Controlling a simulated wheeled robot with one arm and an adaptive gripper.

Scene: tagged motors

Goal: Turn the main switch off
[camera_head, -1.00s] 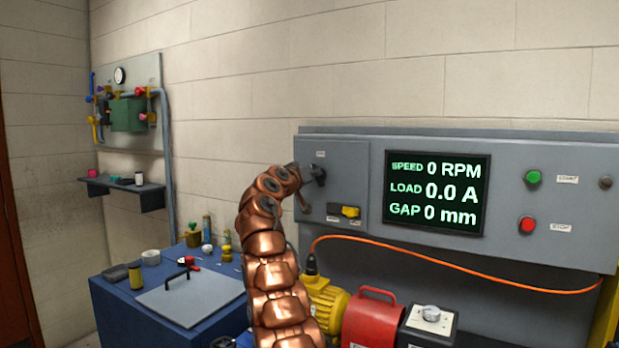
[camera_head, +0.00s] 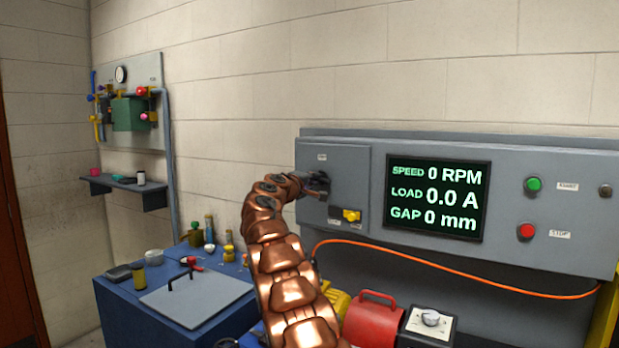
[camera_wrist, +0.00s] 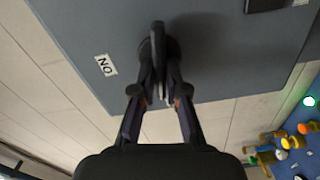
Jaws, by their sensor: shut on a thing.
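The main switch is a black rotary handle on the grey door at the left of the control panel. In the wrist view its handle (camera_wrist: 157,38) stands out from a round black base, with a white "ON" label (camera_wrist: 105,66) on the door beside it. My gripper (camera_wrist: 161,72) is shut on the handle, with one finger on each side. In the head view my gripper (camera_head: 318,184) is at the upper part of the door and covers most of the switch.
A yellow knob (camera_head: 351,215) sits just below on the same door. The display (camera_head: 437,198) reads 0 RPM, 0.0 A and 0 mm. Green (camera_head: 534,184) and red (camera_head: 526,231) buttons are at the right.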

